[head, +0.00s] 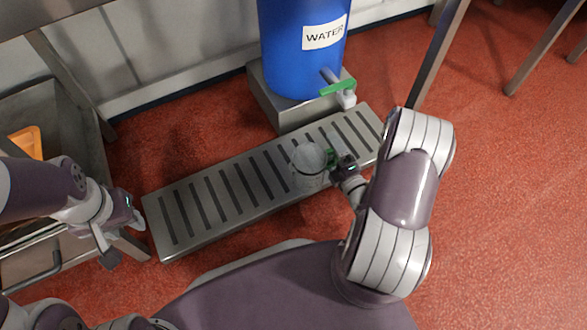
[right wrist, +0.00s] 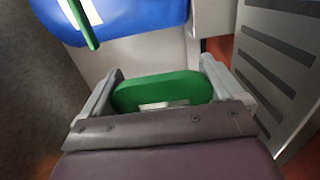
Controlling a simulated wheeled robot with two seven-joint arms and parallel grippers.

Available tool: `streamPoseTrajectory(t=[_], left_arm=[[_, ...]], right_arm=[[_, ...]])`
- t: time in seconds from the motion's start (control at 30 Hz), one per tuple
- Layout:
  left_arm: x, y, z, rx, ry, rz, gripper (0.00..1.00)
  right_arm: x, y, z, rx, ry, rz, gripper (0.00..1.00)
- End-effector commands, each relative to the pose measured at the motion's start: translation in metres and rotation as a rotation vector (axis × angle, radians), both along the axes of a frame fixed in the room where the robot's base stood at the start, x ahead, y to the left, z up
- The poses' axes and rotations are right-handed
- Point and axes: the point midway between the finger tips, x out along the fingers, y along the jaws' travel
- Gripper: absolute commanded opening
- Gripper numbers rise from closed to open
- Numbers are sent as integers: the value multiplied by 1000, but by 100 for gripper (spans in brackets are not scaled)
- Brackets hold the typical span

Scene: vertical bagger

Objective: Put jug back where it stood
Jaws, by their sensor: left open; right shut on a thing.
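A clear jug (head: 309,158) with a green handle (head: 331,156) is over the right half of the slatted metal rack. I cannot tell whether its base touches the slats. My right gripper (head: 338,164) is at the jug's right side, shut on the green handle. In the right wrist view the handle (right wrist: 160,91) sits between both fingers; the jug's clear body is hard to make out there. My left gripper (head: 121,239) is open and empty, left of the rack's left end.
The slatted rack (head: 217,219) is bare to the left of the jug. Behind it a blue water barrel (head: 285,55) with a green-levered tap (head: 340,88) stands on a metal block (head: 268,101). A metal cart with an orange item (head: 26,143) is at the left.

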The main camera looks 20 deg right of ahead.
Motion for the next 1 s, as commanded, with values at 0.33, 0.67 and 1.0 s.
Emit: streamPoseTrajectory(t=[0.33,0.67,1.0], left_arm=[[0,0,-79,0,0,0,43],[0,0,-113,0,-1,0,43],[0,0,-131,0,-1,0,43]], right_arm=[[83,-12,-65,-4,-4,5,52],[114,-17,-93,0,-1,0,52],[114,-17,-112,0,-1,1,52]])
